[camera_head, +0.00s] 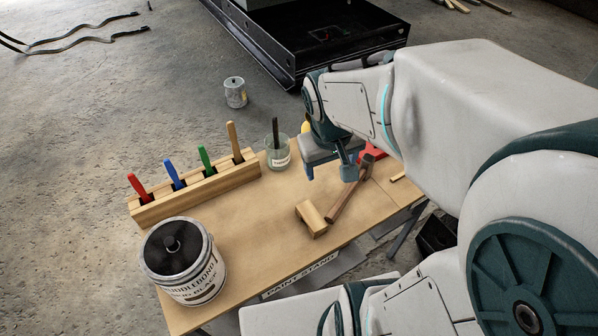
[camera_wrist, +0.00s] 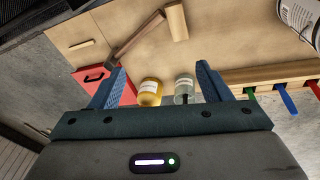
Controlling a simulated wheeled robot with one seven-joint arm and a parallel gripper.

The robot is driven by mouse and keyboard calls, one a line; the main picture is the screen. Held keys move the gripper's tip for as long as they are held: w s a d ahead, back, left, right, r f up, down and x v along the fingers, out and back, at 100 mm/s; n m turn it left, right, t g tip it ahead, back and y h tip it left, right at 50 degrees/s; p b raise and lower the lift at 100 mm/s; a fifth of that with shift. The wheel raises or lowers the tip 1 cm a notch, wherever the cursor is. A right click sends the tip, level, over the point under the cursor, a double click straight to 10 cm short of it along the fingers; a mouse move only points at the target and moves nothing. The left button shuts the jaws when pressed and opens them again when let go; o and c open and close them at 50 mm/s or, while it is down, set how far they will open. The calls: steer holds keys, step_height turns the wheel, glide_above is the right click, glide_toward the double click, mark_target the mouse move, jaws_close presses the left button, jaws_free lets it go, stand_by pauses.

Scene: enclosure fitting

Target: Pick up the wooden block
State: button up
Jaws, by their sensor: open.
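The wooden block (camera_head: 311,218) lies on the table near its front edge in the head view, just left of the hammer. In the wrist view the block (camera_wrist: 176,21) shows at the top, beside the hammer's end. My gripper (camera_head: 328,172) hangs above the back right part of the table, behind and above the block and apart from it. In the wrist view my gripper's two blue fingers (camera_wrist: 160,88) are spread wide with nothing held between them. My arm covers part of the table's right side in the head view.
A hammer (camera_head: 349,190) lies right beside the block. A glass jar (camera_head: 277,156), a yellow jar (camera_wrist: 150,92) and a red box (camera_wrist: 92,82) stand farther back. A rack (camera_head: 196,190) with colored-handled tools and a large can (camera_head: 205,288) occupy the left. The table's middle is clear.

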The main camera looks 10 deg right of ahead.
mark_target(312, 215)
steer(key=w+f+n+b, duration=0.1)
steer(key=w+f+b, duration=0.1)
steer(key=f, duration=0.7)
steer(key=w+f+g+y+b, duration=0.1)
steer(key=w+f+b, duration=0.1)
steer(key=f, duration=0.7)
steer(key=w+a+f+n+g+b, duration=0.1)
steer(key=w+f, duration=0.3)
steer(key=f, duration=0.5)
steer(key=shift+f+n+b, duration=0.3)
steer(key=shift+f+b, duration=0.1)
steer(key=shift+b, duration=0.1)
step_height(312, 215, down, 5)
steer(key=shift+s+f+b, duration=0.1)
steer(key=shift+s+b, duration=0.05)
steer(key=shift+b, duration=0.2)
steer(key=shift+d, duration=0.1)
steer(key=c, duration=1.1)
